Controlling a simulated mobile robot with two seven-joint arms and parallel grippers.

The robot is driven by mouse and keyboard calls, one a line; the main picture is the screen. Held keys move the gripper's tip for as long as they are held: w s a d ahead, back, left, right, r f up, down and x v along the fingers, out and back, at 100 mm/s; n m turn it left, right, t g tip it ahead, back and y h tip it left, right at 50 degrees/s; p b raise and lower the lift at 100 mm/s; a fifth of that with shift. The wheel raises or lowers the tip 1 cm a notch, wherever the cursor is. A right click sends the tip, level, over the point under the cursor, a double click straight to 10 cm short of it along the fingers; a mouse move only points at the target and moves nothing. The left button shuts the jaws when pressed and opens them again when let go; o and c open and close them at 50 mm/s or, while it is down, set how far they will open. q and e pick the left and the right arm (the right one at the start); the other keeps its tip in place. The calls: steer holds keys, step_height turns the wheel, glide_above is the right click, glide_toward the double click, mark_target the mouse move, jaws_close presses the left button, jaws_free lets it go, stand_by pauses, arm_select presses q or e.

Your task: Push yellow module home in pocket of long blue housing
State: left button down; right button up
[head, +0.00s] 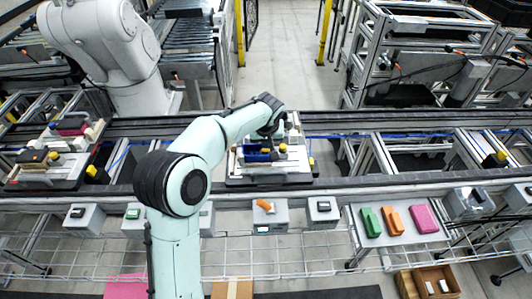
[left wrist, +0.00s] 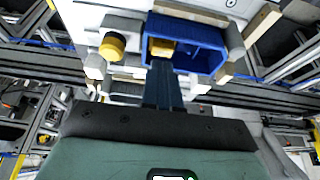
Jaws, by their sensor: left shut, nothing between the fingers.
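The long blue housing (head: 257,157) sits on the pallet fixture in the middle of the conveyor. In the left wrist view the housing (left wrist: 190,28) is an open-topped box. The yellow module (left wrist: 162,47) sits at the left end inside it; how deep it sits I cannot tell. My left gripper (left wrist: 161,62) is shut and empty, its fingertips right at the module's near side; whether they touch it is unclear. In the head view my arm reaches over the fixture and the fingers are mostly hidden. My right gripper is in neither view.
A yellow round knob (left wrist: 112,45) stands left of the housing on the fixture. Another loaded pallet (head: 50,165) sits farther left on the conveyor. Grey boxes with buttons and a tray (head: 400,235) of coloured pieces line the front. The conveyor right of the fixture is clear.

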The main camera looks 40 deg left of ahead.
mark_target(266, 151)
arm_select(q)
steer(key=shift+f, duration=0.2)
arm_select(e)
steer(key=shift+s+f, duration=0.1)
arm_select(q)
steer(key=shift+f+b, duration=0.35)
steer(key=shift+f, duration=0.1)
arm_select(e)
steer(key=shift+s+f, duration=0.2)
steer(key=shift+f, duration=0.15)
arm_select(q)
steer(key=shift+f, duration=0.1)
stand_by(0.4)
step_height(266, 151, up, 7)
steer(key=p, duration=0.3)
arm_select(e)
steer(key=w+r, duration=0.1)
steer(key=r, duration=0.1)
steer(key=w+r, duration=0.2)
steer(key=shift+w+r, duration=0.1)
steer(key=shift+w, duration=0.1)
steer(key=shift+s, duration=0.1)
